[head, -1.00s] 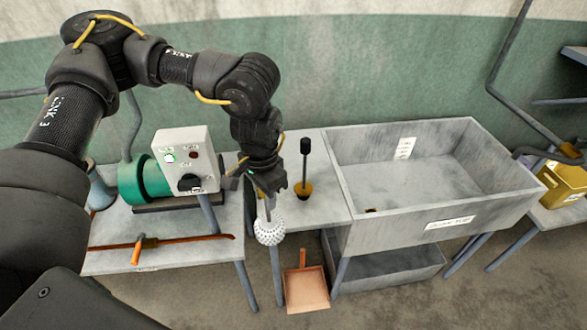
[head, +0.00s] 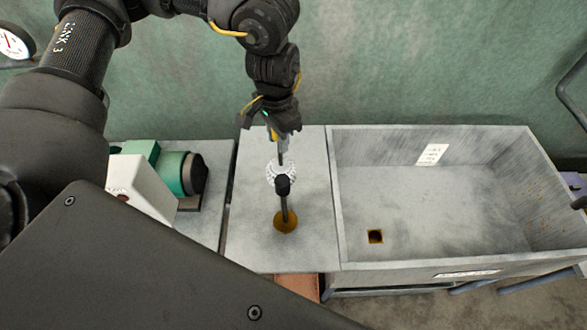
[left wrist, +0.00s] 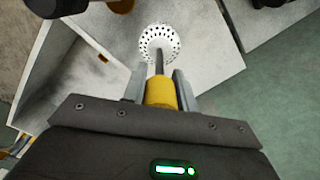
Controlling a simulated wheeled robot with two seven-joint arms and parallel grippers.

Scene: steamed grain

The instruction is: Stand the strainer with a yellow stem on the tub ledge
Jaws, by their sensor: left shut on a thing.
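My left gripper (head: 284,131) is shut on the yellow stem (left wrist: 160,93) of the strainer. The strainer's white, perforated round head (left wrist: 159,43) points away from the jaws on a dark rod. In the head view the head (head: 278,170) hangs down over the tub ledge (head: 255,245), partly hidden by a black knob in front. I cannot tell whether it touches the ledge. The ledge is the flat grey top left of the tub (head: 400,262). My right gripper is not in view.
A dark rod with a black knob (head: 283,185) stands on the ledge in a brown base (head: 286,222), just in front of the strainer. A green machine with a white box (head: 140,185) is to the left. The ledge's right side is clear. The tub has a drain hole (head: 375,237).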

